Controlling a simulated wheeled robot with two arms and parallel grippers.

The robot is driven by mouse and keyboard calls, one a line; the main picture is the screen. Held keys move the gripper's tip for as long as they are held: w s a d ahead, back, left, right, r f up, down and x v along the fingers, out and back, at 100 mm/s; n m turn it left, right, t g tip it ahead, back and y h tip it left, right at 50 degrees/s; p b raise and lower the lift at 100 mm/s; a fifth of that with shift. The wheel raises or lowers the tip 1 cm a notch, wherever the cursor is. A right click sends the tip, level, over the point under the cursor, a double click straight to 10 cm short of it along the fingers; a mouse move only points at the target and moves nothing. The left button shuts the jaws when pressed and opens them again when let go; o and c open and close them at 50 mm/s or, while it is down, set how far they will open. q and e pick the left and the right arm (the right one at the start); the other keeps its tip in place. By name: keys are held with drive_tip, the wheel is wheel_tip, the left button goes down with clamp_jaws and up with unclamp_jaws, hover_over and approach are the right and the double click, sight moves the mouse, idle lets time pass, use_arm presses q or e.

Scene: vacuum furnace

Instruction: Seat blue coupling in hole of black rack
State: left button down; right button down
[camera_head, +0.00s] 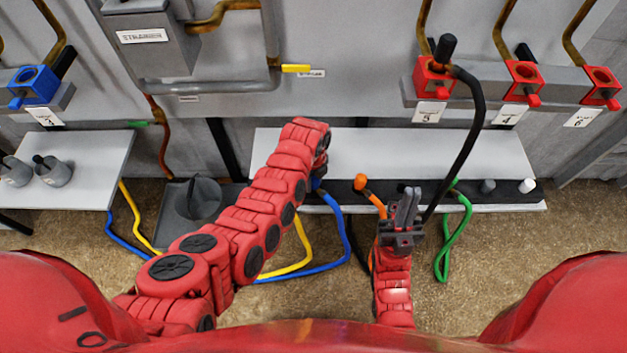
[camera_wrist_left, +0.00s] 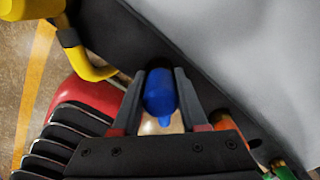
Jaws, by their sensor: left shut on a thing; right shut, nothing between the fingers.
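The blue coupling (camera_wrist_left: 160,92) is between the fingers of my left gripper (camera_wrist_left: 160,76) in the left wrist view. In the head view, only a bit of the blue coupling (camera_head: 317,184) shows beside the end of my left arm, which hides the fingers. The black rack (camera_head: 507,188) is a dark strip along the front of the white shelf. In the wrist view, the coupling overlaps the black rack (camera_wrist_left: 112,32); contact and the hole beneath are unclear. My right gripper (camera_head: 408,198) is shut and empty, pointing up in front of the rack.
An orange coupling (camera_head: 360,182) and a green hose (camera_head: 452,245) are at the rack. A yellow coupling (camera_wrist_left: 32,8) is at upper left in the wrist view. A black hose (camera_head: 474,130) hangs from a red holder (camera_head: 433,78) near my right gripper. Hoses loop over the floor.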

use_arm(q)
drive_tip(key=shift+f, duration=0.1)
drive_tip(key=shift+c, duration=1.8)
unclamp_jaws()
wheel_tip(320, 180, up, 11)
drive_tip(key=shift+f+p, duration=0.1)
drive_tip(key=shift+p, duration=0.4)
wheel_tip(320, 180, up, 6)
drive_tip(key=p, duration=0.4)
drive_tip(key=shift+r, duration=0.25)
